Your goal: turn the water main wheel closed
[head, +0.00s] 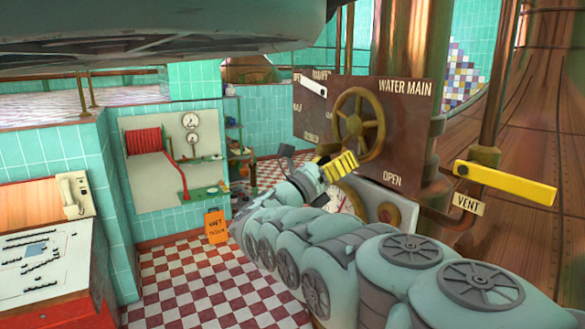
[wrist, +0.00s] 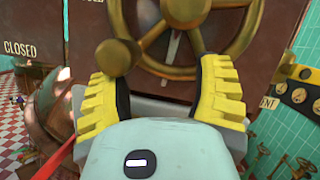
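The water main wheel (head: 358,124) is a spoked brass hand wheel on a brown panel (head: 408,120) lettered WATER MAIN, with OPEN written below it. In the wrist view the wheel (wrist: 262,30) fills the top, with a round brass knob (wrist: 118,57) at its lower left and a pale pointer behind the spokes. My gripper (head: 316,162) is just below and left of the wheel. In the wrist view my gripper (wrist: 160,74) has its yellow fingers wide apart, with nothing held. The knob is close to the left fingertip; I cannot tell whether they touch. CLOSED is written on the left.
A yellow lever (head: 505,183) with a VENT label (head: 468,204) sticks out at the right. A white lever (head: 313,88) is on the panel to the left. A gauge (head: 345,190) is partly hidden behind my arm. The checkered floor (head: 180,285) is open at lower left.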

